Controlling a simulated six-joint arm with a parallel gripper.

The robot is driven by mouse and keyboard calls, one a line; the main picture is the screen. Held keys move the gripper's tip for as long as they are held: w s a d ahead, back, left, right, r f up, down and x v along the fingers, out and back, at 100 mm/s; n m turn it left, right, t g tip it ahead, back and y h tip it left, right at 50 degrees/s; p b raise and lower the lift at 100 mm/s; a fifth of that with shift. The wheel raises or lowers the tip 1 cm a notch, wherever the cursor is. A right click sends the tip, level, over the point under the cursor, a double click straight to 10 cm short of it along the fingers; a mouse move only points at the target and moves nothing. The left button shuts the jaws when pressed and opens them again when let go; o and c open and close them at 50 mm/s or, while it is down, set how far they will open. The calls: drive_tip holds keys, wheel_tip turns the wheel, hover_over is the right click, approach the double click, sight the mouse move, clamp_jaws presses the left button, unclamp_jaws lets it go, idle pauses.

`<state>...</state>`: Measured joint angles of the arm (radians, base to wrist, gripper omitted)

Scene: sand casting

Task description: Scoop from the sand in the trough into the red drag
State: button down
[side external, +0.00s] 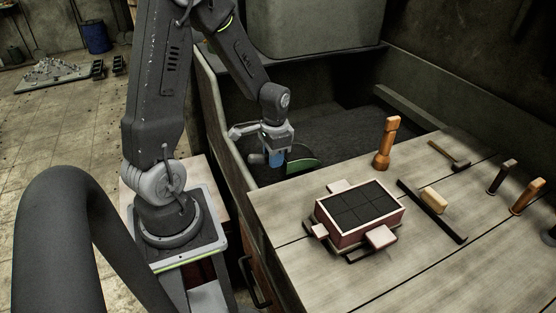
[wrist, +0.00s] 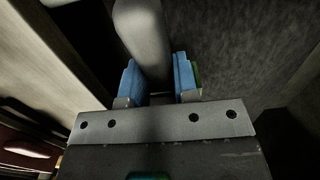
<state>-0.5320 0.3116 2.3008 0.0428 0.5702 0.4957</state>
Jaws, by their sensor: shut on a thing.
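My gripper (side external: 275,158), with blue finger pads, is shut on the scoop (side external: 303,165), a dark tool with a green edge. It holds the scoop low in the trough (side external: 214,92), just above or at the dark sand (side external: 345,128); contact cannot be told. In the wrist view, the scoop's grey handle (wrist: 143,38) stands between the blue pads of my gripper (wrist: 158,82), with sand (wrist: 245,45) to the right. The red drag (side external: 347,239) sits on the bench, right of my gripper, with a pale rim and a dark gridded inside. Its content is unclear.
The wooden bench (side external: 300,270) borders the trough. An orange-brown wooden tool (side external: 386,145) stands upright behind the drag. A dark bar (side external: 440,218), a wooden block (side external: 433,200), a hammer (side external: 450,157) and other handled tools lie to the right. A grey bin (side external: 320,30) overhangs the trough's back.

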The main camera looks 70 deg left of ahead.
drive_tip(key=shift+s+r+t, duration=0.3)
drive_tip(key=shift+r+t, duration=0.1)
drive_tip(key=shift+s+r+t, duration=0.2)
drive_tip(key=shift+s+r, duration=0.1)
drive_tip(key=shift+r, duration=0.55)
drive_tip(key=shift+s+r+t, duration=0.2)
drive_tip(key=shift+s+r, duration=0.05)
drive_tip(key=shift+r, duration=0.55)
